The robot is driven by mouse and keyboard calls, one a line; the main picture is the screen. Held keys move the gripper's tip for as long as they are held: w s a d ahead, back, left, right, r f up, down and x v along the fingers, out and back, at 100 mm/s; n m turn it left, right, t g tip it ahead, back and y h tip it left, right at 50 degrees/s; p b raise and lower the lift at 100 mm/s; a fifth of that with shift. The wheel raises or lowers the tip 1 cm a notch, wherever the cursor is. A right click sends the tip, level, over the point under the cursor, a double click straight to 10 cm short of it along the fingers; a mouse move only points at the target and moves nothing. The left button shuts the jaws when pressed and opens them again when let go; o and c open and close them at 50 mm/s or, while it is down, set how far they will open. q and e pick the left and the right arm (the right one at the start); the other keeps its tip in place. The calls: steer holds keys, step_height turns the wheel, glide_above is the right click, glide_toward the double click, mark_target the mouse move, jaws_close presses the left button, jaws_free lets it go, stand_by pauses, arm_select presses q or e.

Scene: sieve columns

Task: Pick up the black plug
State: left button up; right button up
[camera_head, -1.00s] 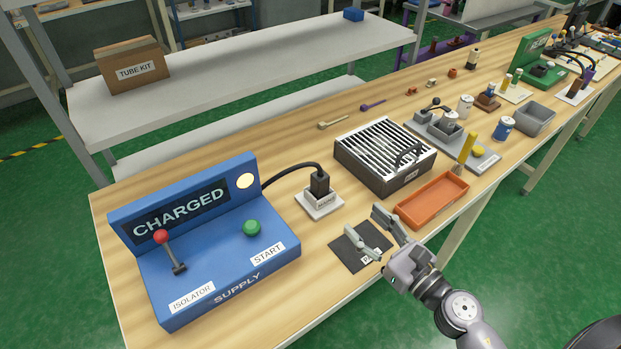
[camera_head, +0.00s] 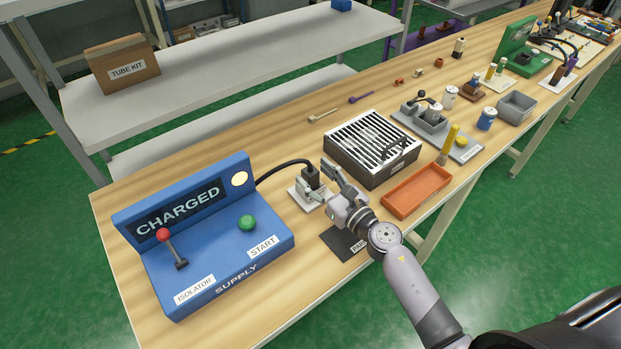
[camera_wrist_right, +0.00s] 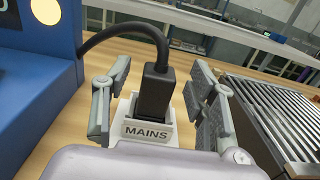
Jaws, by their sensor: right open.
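The black plug (camera_head: 312,175) stands upright in the white socket block labelled MAINS (camera_head: 297,193), with a black cable running left to the blue supply box. In the right wrist view the plug (camera_wrist_right: 155,92) stands between the two open fingers, with a gap on each side, above the MAINS label (camera_wrist_right: 146,133). My right gripper (camera_head: 319,178) is open at the plug in the head view and partly hides the socket block. My left gripper is not in view.
The blue supply box (camera_head: 215,245), its screen reading CHARGED, stands left of the plug. A dark mat (camera_head: 338,243) lies in front, partly under my arm.

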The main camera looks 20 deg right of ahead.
steer(key=x, duration=0.2)
steer(key=shift+w+a, duration=0.1)
steer(key=shift+w, duration=0.15)
steer(key=shift+c, duration=0.4)
jaws_close()
